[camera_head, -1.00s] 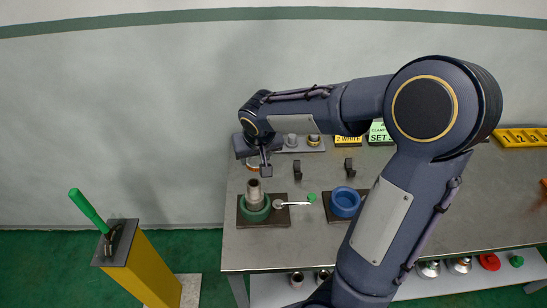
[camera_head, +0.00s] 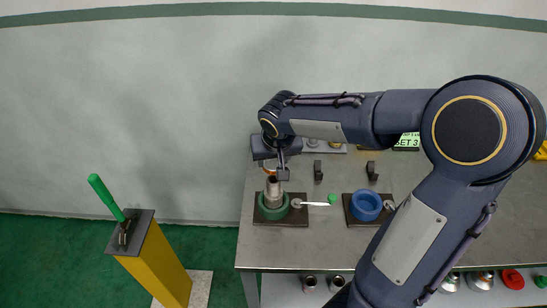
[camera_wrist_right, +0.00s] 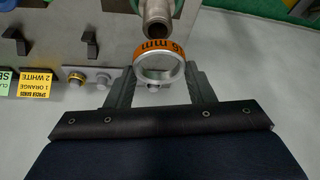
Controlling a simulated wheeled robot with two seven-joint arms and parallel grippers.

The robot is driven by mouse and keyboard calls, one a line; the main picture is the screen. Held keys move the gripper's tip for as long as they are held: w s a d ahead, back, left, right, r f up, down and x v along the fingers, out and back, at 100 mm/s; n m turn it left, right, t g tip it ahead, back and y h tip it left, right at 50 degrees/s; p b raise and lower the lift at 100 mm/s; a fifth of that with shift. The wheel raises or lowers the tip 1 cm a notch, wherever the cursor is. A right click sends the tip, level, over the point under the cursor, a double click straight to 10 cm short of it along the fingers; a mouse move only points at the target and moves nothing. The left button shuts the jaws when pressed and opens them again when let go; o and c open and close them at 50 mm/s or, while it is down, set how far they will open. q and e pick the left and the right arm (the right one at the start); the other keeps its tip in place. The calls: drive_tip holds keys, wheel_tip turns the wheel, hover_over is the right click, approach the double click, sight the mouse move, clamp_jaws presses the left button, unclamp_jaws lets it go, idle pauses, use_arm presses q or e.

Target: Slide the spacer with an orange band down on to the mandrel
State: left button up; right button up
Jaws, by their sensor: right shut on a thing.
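The spacer with an orange band (camera_wrist_right: 157,50) is a metal ring, seen with dark lettering in the right wrist view. My right gripper (camera_wrist_right: 160,78) is shut on it; in the head view the gripper (camera_head: 281,173) is above the green vise, and only a sliver of the spacer shows. The mandrel (camera_head: 273,190) is a grey stepped pipe standing upright in the green vise (camera_head: 271,212). In the right wrist view the mandrel's open end (camera_wrist_right: 157,28) lies just beyond the ring's banded edge, outside its opening. My left gripper is out of view.
A blue vise (camera_head: 366,207) sits to the right on the bench (camera_head: 430,215). Black hooks (camera_head: 318,172) stand behind. A yellow post (camera_head: 161,262) with a green-handled lever stands left of the bench. Fittings lie on the shelf below.

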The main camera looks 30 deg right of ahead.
sight(274, 182)
drive_tip(key=shift+f+b, duration=1.35)
drive_tip(key=shift+f, duration=0.5)
drive_tip(key=shift+b, duration=0.45)
drive_tip(key=shift+f, duration=0.1)
idle(0.5)
drive_tip(key=shift+f+b, duration=0.35)
drive_tip(key=shift+b, duration=0.1)
drive_tip(key=shift+f+b, duration=2.75)
drive_tip(key=shift+f, duration=0.15)
drive_tip(key=o, duration=1)
drive_tip(key=shift+o, duration=0.2)
drive_tip(key=shift+r, duration=0.1)
drive_tip(key=v, duration=0.7)
drive_tip(key=shift+s+r+p, duration=0.15)
drive_tip(key=shift+r+p, duration=0.2)
